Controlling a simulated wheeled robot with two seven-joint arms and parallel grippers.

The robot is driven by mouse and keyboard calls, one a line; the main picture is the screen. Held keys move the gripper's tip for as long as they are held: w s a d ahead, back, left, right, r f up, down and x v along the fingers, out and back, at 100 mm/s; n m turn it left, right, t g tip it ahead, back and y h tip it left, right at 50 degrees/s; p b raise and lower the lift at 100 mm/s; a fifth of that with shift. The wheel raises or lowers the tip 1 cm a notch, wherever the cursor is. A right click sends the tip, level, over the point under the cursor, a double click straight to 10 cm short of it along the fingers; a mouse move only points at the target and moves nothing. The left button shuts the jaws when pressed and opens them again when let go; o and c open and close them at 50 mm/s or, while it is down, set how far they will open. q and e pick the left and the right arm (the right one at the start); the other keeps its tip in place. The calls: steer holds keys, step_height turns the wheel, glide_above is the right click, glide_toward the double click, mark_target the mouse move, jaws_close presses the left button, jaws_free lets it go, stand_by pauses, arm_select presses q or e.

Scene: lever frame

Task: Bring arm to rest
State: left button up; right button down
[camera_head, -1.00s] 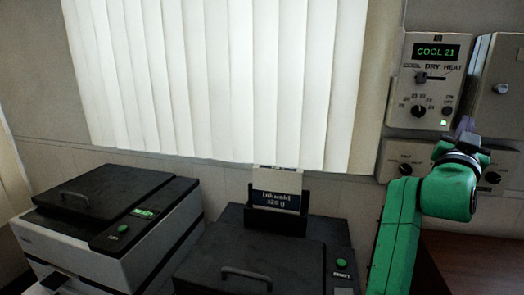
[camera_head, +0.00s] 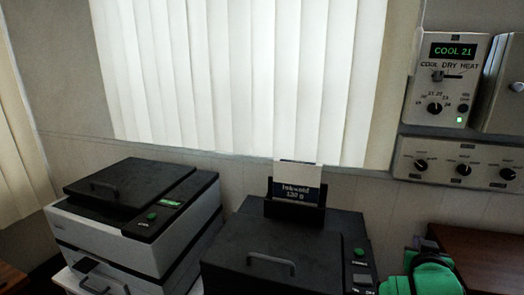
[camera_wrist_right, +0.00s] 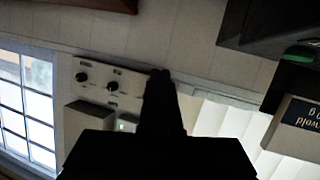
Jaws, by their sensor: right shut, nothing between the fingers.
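My right arm (camera_head: 434,278) shows as green links at the bottom right of the head view, low beside the right printer and in front of the brown desk. My right gripper (camera_wrist_right: 160,80) is a dark silhouette in the middle of the right wrist view, its fingers together and empty. In that view it overlaps the wall with the knob panel (camera_wrist_right: 114,83), not visibly touching anything. The wall control unit (camera_head: 447,80) reads COOL 21 with a small green light. My left gripper is not in view.
A grey and black printer (camera_head: 140,215) stands at the left. A dark printer (camera_head: 285,250) with a labelled paper pack (camera_head: 297,185) stands in the middle. A three-knob panel (camera_head: 464,163) hangs under the control unit. A brown desk (camera_head: 485,255) is at the right.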

steer(key=s+a+f+n+g+y, duration=0.3)
steer(key=s+a+f+g+y, duration=0.15)
steer(key=s+a+f, duration=0.5)
steer(key=s+a+f+n+g+y, duration=0.4)
steer(key=s+a+f+g, duration=0.15)
steer(key=s+f, duration=0.7)
steer(key=s+d+f+x, duration=0.1)
steer(key=s+x, duration=0.1)
steer(key=x, duration=0.9)
steer(key=s+x, duration=0.3)
steer(key=x, duration=0.8)
steer(key=s+d+f+g, duration=0.1)
steer(key=s+d+f, duration=0.1)
steer(key=s+f, duration=1.3)
steer(key=s, duration=0.2)
steer(key=shift+s+d+f+h, duration=0.35)
steer(key=shift+f, duration=0.05)
